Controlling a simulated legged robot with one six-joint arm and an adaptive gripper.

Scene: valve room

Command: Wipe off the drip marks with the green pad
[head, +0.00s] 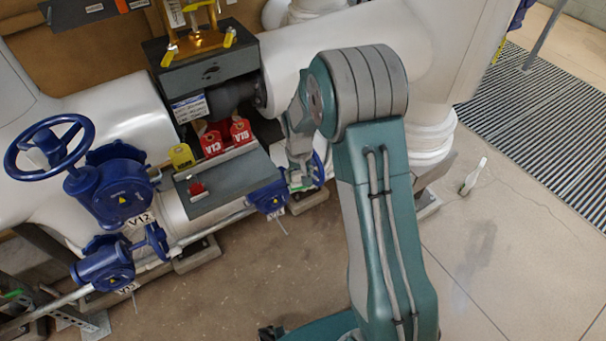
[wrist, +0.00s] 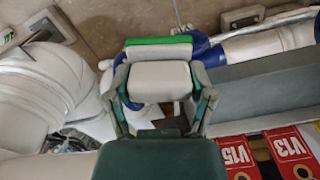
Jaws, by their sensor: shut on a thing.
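My gripper (wrist: 162,95) is shut on a pad with a white body and a green face (wrist: 158,42), one finger on each side of the white part. In the head view my gripper (head: 300,174) hangs just right of the dark grey shelf (head: 235,182), near a blue valve. A sliver of green shows there, and the rest of the pad is hard to make out. I cannot make out any drip marks for certain in either view.
Red tags V13 (head: 211,143) and V15 (head: 240,131) and a yellow tag (head: 181,156) stand behind the shelf. A small red item (head: 197,188) lies on it. A blue handwheel valve (head: 118,190) is at left. A brush (head: 473,177) lies on the open floor at right.

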